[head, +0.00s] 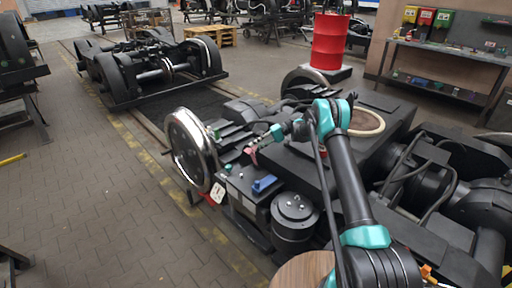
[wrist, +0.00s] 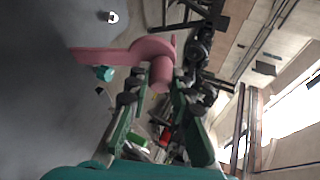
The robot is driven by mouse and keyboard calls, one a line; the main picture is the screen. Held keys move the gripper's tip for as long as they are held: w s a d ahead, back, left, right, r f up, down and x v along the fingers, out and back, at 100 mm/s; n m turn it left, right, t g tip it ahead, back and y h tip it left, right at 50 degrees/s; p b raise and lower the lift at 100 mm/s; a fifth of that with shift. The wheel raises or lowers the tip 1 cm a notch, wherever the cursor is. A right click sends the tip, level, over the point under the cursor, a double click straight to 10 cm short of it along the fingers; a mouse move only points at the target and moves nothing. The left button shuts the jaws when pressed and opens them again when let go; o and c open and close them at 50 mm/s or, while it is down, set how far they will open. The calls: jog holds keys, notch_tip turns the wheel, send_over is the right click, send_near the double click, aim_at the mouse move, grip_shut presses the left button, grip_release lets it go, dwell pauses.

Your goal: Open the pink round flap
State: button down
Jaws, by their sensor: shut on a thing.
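The pink round flap (wrist: 152,48) shows in the wrist view as a pink piece with a curved body, a flat arm reaching left and a round stub toward me. In the head view a small pink part (head: 251,153) shows at the end of my arm, above the black bogie. My gripper (wrist: 160,88) has its two green fingers with dark pads on either side of the pink stub, shut on it. In the head view my gripper (head: 262,143) is small beside the pink part. How far the flap stands open cannot be told.
A blue block (head: 264,184) and a black cylinder (head: 295,212) sit on the bogie near my arm. A shiny wheel (head: 190,148) stands at its left. A red barrel (head: 329,42) stands behind.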

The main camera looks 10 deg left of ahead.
jog(key=c, duration=1.3)
grip_release()
jog(key=v, duration=1.2)
jog(key=shift+f, duration=0.15)
